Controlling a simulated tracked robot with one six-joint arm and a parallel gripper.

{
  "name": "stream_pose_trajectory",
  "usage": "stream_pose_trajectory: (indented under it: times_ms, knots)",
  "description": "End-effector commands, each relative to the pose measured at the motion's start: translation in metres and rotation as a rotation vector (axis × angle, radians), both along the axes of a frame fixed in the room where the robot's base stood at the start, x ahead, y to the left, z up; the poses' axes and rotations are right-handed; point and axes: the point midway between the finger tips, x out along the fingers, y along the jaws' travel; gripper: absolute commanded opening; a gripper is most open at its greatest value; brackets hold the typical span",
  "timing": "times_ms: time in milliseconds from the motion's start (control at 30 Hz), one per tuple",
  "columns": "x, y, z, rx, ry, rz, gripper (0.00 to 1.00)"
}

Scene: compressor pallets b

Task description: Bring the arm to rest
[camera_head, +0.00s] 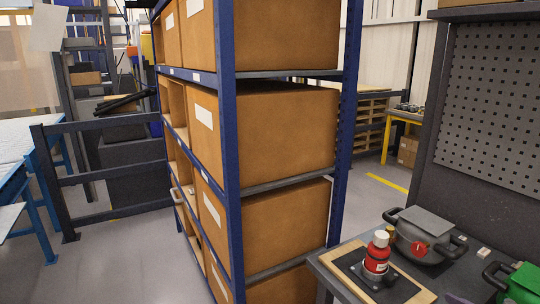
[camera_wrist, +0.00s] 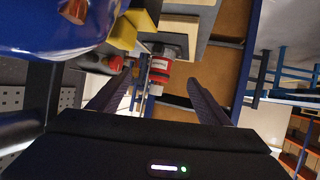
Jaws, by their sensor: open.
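My gripper (camera_wrist: 157,92) shows only in the wrist view, its two dark fingers spread wide apart with nothing held between them. Beyond the fingertips is a red and white item (camera_wrist: 160,66), apart from them; it looks like the red bottle. In the head view the red bottle (camera_head: 377,253) with a white cap stands upright on a dark plate on a wooden board (camera_head: 414,294), lower right. My arm does not show in the head view.
A blue-framed shelf (camera_head: 230,150) with large cardboard boxes (camera_head: 284,125) fills the middle. A grey pot (camera_head: 423,238) and a green item (camera_head: 522,284) stand on the bench below a perforated panel (camera_head: 495,95). A glossy blue shape (camera_wrist: 55,25) is close in the wrist view. Floor is clear at lower left.

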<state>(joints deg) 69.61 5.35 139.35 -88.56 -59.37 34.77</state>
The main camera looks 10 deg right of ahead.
Motion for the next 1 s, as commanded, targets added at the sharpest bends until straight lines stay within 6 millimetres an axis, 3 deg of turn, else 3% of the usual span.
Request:
stream_pose_trajectory:
  times_ms: [333, 567, 767, 1000]
  knots:
    - [0.027, -0.006, 0.02, -0.123, 0.03, -0.079, 0.71]
    - [0.052, -0.005, 0.05, -0.241, 0.066, -0.19, 0.71]
    - [0.063, 0.009, 0.076, -0.297, 0.102, -0.287, 0.71]
    - [0.061, 0.042, 0.096, -0.3, 0.163, -0.372, 0.71]
